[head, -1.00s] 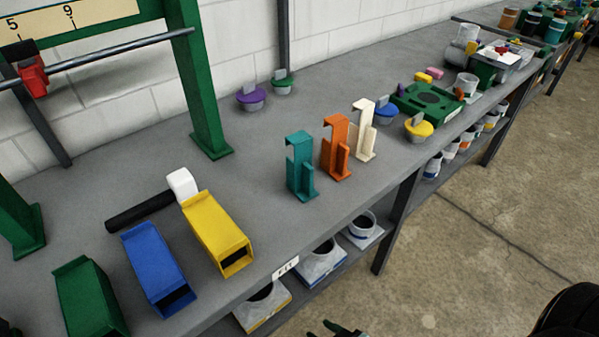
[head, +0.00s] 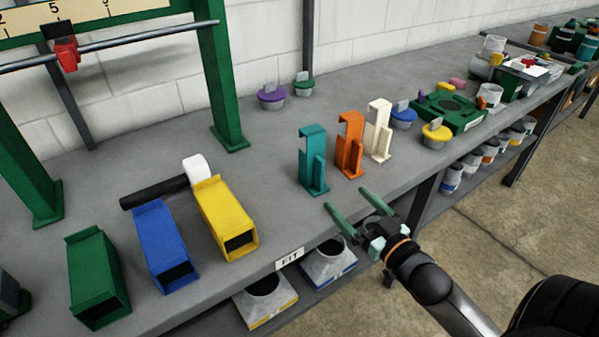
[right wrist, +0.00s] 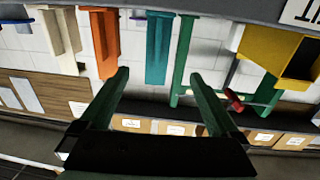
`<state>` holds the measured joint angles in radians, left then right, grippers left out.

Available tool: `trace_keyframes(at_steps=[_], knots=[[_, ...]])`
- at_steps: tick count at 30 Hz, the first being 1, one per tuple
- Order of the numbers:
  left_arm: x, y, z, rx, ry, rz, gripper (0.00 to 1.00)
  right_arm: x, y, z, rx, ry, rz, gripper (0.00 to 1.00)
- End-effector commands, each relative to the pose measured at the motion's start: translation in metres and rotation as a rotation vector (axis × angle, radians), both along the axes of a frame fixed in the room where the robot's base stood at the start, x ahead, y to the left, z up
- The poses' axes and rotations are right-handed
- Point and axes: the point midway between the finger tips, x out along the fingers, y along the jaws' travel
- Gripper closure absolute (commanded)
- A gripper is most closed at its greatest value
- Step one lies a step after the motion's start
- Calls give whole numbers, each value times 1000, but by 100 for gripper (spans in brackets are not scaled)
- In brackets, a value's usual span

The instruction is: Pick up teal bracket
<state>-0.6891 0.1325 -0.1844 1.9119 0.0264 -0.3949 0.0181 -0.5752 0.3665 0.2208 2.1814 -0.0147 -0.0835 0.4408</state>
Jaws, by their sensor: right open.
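The teal bracket (head: 313,160) stands upright on the grey bench, left of an orange bracket (head: 350,146) and a cream bracket (head: 378,130). In the right wrist view the teal bracket (right wrist: 159,48) shows upside down, beyond the gap between my fingers. My right gripper (head: 345,205) is open and empty, at the bench's front edge, in front of the brackets and apart from them. Its two green fingers (right wrist: 160,85) show wide apart in the right wrist view. My left gripper is not in view.
Yellow (head: 226,217), blue (head: 161,245) and green (head: 97,276) duct pieces lie left on the bench. A black-handled mallet (head: 155,194) lies behind them. A yellow-topped lid (head: 436,133) and a green fixture (head: 447,112) stand to the right. A green post (head: 219,80) rises behind.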

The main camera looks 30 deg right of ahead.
Motion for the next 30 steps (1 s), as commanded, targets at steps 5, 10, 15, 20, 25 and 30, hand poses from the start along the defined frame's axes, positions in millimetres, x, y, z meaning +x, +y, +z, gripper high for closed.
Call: trace_keyframes(at_steps=[5, 10, 15, 20, 25, 30], knots=[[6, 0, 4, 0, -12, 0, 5, 19, -1, 6, -1, -14, 1, 3], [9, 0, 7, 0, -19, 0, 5, 46, -1, 5, -2, -12, 1, 3], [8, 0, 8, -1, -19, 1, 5, 66, -1, 4, -1, -10, 1, 3], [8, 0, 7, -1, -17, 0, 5, 73, -1, 3, 0, -8, 0, 3], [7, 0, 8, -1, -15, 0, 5, 90, -3, 3, -1, -9, 0, 3], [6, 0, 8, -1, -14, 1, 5, 112, -5, 1, -2, -10, 0, 3]])
